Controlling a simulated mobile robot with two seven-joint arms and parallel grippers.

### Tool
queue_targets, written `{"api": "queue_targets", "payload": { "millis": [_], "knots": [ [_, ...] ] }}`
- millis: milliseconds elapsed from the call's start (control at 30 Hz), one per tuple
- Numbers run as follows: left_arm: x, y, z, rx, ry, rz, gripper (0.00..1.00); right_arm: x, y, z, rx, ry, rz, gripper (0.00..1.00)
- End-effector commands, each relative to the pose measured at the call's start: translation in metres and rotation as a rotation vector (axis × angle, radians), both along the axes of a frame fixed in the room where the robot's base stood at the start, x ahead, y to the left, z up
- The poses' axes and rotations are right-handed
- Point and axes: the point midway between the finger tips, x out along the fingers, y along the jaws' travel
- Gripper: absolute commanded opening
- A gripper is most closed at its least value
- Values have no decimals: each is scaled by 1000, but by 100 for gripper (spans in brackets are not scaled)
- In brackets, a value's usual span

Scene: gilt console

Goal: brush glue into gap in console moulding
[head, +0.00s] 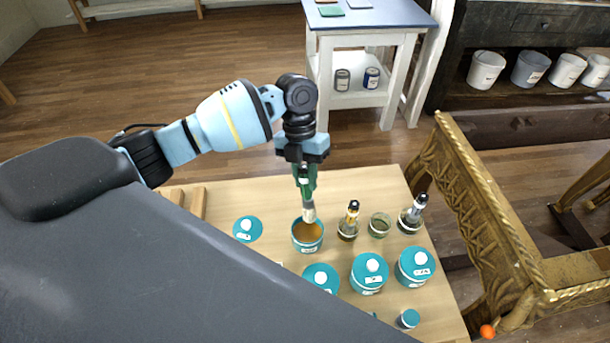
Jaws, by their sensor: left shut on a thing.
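My left gripper (304,165) is shut on a brush (309,208) with a green handle and points straight down. The brush's lower end is over or in an open teal pot (308,244) of amber-brown glue; I cannot tell how deep it sits. The gilt console (500,225) stands at the right, with carved moulding along its edges. The gap in the moulding cannot be made out. My right gripper is not in view.
The wooden worktop (260,196) holds several lidded teal pots (369,270), a loose teal lid (248,229), and small jars (379,225) to the right of the glue pot. A white side table (364,60) stands behind. An orange ball (487,331) shows near the console's front corner.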

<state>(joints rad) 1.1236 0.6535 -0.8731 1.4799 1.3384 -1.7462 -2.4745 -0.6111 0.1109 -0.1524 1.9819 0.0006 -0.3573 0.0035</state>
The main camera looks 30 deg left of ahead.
Motion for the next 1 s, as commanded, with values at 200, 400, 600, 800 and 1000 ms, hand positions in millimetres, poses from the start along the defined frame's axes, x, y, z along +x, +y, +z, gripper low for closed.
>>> {"api": "queue_targets", "payload": {
  "millis": [200,400,600,800,1000],
  "knots": [
    [3,1,-3,-5,5,-143,0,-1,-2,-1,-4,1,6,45],
    [3,1,-4,-5,6,-169,0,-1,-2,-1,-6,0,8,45],
    [3,1,-8,-6,6,-167,0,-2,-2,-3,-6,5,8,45],
    [3,1,-21,-5,9,-165,0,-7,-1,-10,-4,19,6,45],
    [2,1,-40,-5,10,-166,0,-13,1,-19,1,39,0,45]
  ]
}}
